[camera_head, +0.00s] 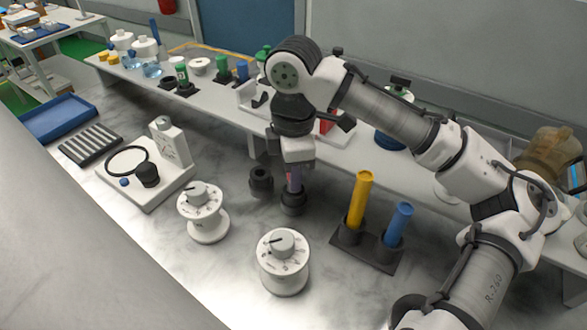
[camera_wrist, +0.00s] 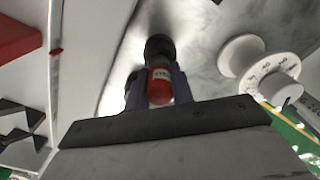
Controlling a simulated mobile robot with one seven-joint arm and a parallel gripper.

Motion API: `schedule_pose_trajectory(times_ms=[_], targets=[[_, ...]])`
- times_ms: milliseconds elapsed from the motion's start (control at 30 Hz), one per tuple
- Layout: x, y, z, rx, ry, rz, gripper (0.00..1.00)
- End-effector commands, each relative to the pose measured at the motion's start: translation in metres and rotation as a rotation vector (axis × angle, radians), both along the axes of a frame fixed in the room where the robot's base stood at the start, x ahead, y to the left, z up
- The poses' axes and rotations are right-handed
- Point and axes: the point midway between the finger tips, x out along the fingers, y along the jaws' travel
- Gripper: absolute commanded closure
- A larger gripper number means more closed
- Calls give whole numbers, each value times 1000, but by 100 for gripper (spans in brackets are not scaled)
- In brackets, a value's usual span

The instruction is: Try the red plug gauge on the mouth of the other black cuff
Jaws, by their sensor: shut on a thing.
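My gripper (camera_head: 293,182) points down over the bench and is shut on the red plug gauge (camera_wrist: 160,88). The gauge is upright between the purple fingers, with a white label on its side. A black cuff (camera_head: 293,206) stands directly below my gripper. In the wrist view this cuff (camera_wrist: 158,46) lies in line with the gauge's far end. I cannot tell whether the gauge's lower end is in the mouth or just above it. A second black cuff (camera_head: 261,180) stands close by on the left, apart from my gripper.
A yellow gauge (camera_head: 357,205) and a blue gauge (camera_head: 398,225) stand in a black holder (camera_head: 375,250) on the right. Two white dial units (camera_head: 283,268) (camera_head: 203,215) stand in front and left. A raised white shelf (camera_head: 225,92) with bottles runs behind.

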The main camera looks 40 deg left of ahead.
Motion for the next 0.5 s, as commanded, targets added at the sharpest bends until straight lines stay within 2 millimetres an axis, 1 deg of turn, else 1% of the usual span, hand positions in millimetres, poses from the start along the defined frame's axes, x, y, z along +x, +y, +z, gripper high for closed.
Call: schedule_pose_trajectory(times_ms=[500], targets=[[0,0,-7,-1,1,0,97]])
